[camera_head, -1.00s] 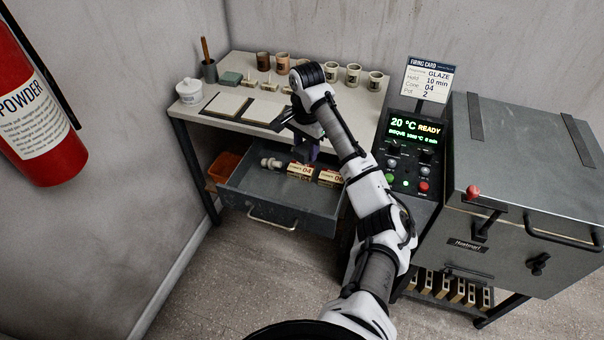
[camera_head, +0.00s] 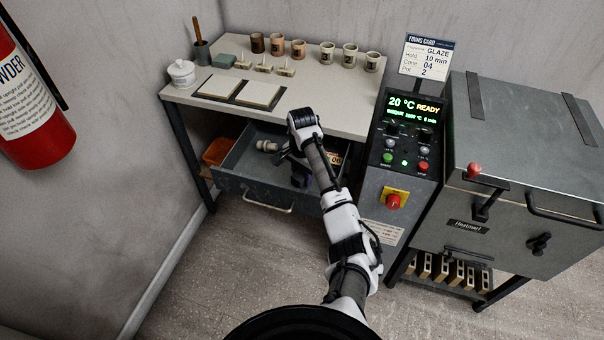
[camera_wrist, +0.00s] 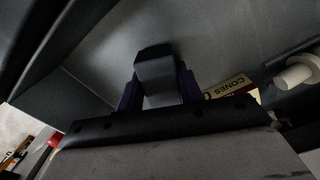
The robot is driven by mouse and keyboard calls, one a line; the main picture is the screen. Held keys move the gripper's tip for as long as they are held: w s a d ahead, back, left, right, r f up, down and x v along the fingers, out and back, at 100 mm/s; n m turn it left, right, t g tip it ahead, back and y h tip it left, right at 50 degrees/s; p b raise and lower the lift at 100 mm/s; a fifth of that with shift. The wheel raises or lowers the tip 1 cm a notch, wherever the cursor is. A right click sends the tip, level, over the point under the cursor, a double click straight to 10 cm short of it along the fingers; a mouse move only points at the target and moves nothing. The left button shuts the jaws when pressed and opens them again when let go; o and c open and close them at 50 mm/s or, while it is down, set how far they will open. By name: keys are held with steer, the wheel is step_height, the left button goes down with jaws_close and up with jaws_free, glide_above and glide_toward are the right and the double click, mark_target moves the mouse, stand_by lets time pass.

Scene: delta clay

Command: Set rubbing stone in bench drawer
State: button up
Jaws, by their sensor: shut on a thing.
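The bench drawer (camera_head: 233,182) is pulled open under the front of the bench. My gripper (camera_head: 300,180) is over the drawer's right half, low and pointing down. In the wrist view my gripper (camera_wrist: 160,90) is shut on a dark grey block, the rubbing stone (camera_wrist: 154,72), with a purple finger on each side. The drawer's grey metal surface shows behind the stone in that view. In the head view my arm hides the stone. I cannot tell whether the stone touches the drawer bottom.
In the drawer are a pale cylindrical item (camera_head: 266,146) and a cone box (camera_head: 334,158), partly behind my arm. The bench top (camera_head: 330,110) holds tiles, several cups, a white lidded jar (camera_head: 182,73) and a green-grey block (camera_head: 226,60). The kiln (camera_head: 520,150) stands at right.

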mark_target(302, 173)
steer(key=shift+f, duration=0.2)
steer(key=shift+f, duration=0.15)
steer(key=o, duration=1.1)
step_height(302, 173, up, 12)
steer(key=shift+r+p, duration=0.2)
steer(key=shift+p, duration=0.3)
